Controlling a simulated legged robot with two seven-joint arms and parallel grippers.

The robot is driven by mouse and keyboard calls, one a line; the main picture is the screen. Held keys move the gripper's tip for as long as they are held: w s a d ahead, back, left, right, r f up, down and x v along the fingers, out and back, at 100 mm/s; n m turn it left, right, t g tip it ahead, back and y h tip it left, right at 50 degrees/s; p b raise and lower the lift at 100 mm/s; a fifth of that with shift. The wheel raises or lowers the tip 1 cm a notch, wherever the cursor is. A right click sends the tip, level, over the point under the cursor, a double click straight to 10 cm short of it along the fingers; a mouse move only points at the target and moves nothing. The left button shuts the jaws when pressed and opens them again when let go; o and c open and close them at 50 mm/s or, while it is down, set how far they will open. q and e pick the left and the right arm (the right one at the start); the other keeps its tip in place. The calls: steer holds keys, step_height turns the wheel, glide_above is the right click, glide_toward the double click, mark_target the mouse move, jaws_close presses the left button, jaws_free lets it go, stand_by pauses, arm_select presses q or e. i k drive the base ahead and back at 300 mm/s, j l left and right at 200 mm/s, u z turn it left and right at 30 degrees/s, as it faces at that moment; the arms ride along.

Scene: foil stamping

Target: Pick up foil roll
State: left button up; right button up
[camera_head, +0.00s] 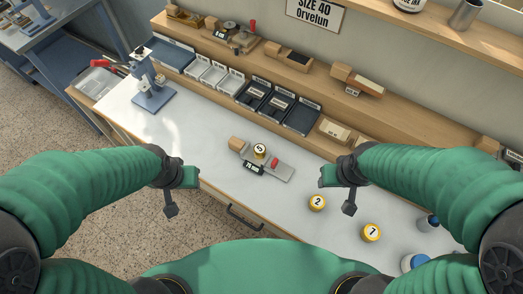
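Several round yellow rolls with white numbered tops may be foil rolls. Roll 5 (259,151) sits on a grey metal device with a wooden block (270,163) in the middle of the bench. Roll 2 (317,203) and another numbered roll (371,232), 7 or 1, stand on the white bench top to the right. My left gripper (179,198) is off the bench's front edge, left of the device. My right gripper (340,196) is above the bench, just right of roll 2. Neither touches a roll; their finger openings are unclear.
Blue-capped containers (415,262) stand at the front right. A blue-grey press (152,80) stands at the left end. Black trays (267,97) line the back below a wooden shelf (300,75). The bench top (200,130) left of the device is clear.

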mark_target(259, 149)
steer(key=i+j+z, duration=0.15)
steer(key=j, duration=0.2)
steer(key=i+j+z, duration=0.1)
steer(key=j, duration=0.3)
steer(key=i+j+z, duration=0.15)
steer(key=j, duration=0.25)
steer(key=i+j+z, duration=0.1)
steer(key=j, duration=0.3)
steer(key=i+j+z, duration=0.15)
steer(key=j, duration=0.3)
steer(key=k, duration=0.05)
